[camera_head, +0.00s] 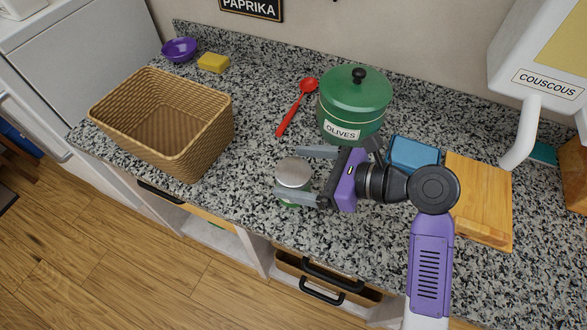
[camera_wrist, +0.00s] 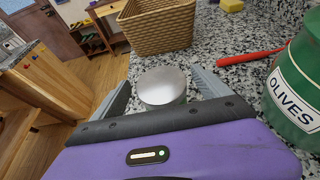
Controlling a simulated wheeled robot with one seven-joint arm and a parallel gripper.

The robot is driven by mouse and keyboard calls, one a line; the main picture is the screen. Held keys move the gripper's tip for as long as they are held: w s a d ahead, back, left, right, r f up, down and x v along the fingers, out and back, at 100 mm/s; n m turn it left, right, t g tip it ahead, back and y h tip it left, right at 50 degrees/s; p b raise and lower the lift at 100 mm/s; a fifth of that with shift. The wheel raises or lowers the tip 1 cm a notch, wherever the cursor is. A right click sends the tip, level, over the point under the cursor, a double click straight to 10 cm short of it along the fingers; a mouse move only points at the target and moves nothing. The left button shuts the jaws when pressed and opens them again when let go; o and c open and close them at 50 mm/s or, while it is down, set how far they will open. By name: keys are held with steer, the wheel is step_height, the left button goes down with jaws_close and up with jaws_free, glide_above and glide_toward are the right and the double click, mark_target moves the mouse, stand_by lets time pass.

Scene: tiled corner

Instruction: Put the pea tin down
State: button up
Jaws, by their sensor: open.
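The pea tin (camera_head: 293,175) has a silver top and a green side, and it appears to stand upright on the speckled counter near its front edge. In the wrist view its round silver top (camera_wrist: 162,86) shows between the two grey fingers. My gripper (camera_head: 288,172) is open, with one finger on each side of the tin. A gap shows between the tin and the right finger in the wrist view; contact on the left is hard to tell. The tin's lower part is mostly hidden in the wrist view.
A wicker basket (camera_head: 190,133) stands left of the tin. A green olives pot (camera_head: 355,100) and a red spoon (camera_head: 297,108) lie behind it. A blue box (camera_head: 413,152) and a wooden board (camera_head: 478,205) are right, near my arm. Clear counter lies between basket and tin.

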steer(key=v, duration=1)
steer(key=shift+d+r, duration=0.2)
steer(key=shift+d, duration=0.15)
steer(key=shift+s, duration=0.1)
steer(key=w+d+r+n+t+h, duration=0.1)
steer(key=w+d+r+n+t, duration=0.1)
steer(key=w+r+n+t, duration=0.3)
steer(key=s+d+f+n+t+h, duration=0.2)
steer(key=d+f+n+t+h, duration=0.2)
steer(key=d+f+t+h, duration=0.45)
steer(key=s+n+g+h, duration=0.1)
steer(key=s+n, duration=0.5)
steer(key=s, duration=0.9)
steer(key=s+d+f+n+g+h, duration=0.1)
steer(key=s+n, duration=0.6)
steer(key=s, duration=0.8)
steer(key=shift+s+d+g+h, duration=0.3)
steer(key=shift+s+g+h, duration=0.1)
steer(key=shift+g+h, duration=0.25)
